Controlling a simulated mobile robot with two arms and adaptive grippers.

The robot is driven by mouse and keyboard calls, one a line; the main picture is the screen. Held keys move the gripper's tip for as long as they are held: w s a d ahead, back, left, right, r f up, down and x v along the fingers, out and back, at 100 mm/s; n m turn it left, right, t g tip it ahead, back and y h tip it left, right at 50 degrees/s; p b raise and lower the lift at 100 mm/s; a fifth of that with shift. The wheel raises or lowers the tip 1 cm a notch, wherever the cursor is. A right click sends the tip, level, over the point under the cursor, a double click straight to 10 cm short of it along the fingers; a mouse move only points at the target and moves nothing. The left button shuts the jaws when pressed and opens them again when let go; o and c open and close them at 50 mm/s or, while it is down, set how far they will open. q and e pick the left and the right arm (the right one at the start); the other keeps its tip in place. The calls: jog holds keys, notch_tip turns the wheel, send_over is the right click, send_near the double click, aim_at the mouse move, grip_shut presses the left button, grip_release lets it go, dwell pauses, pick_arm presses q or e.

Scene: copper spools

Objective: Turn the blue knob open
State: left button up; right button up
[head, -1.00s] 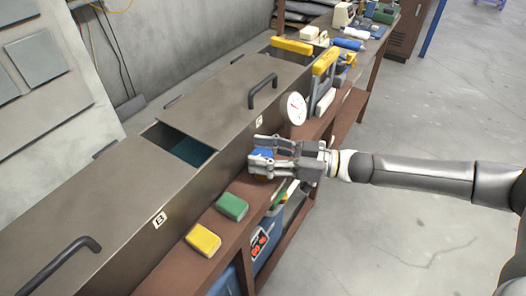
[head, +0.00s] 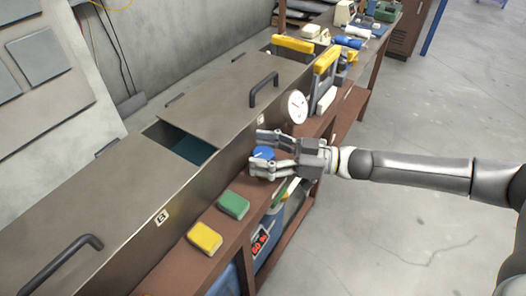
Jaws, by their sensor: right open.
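The blue knob (head: 263,153) is on the front side of the long metal box (head: 115,190), below the white round dial (head: 297,107). A pale line shows on the knob's face. My right gripper (head: 262,154) comes in from the right with its fingers apart, one above and one below the knob. Part of the knob is hidden by the fingers, and I cannot tell whether they touch it. My left gripper is not in view.
A green block (head: 233,205) and a yellow block (head: 205,238) lie on the brown ledge (head: 180,270) in front of the box. Yellow-topped tools (head: 325,62) stand further back. The concrete floor on the right is clear.

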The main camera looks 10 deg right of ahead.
jog(key=v, duration=1.2)
dwell(0.3)
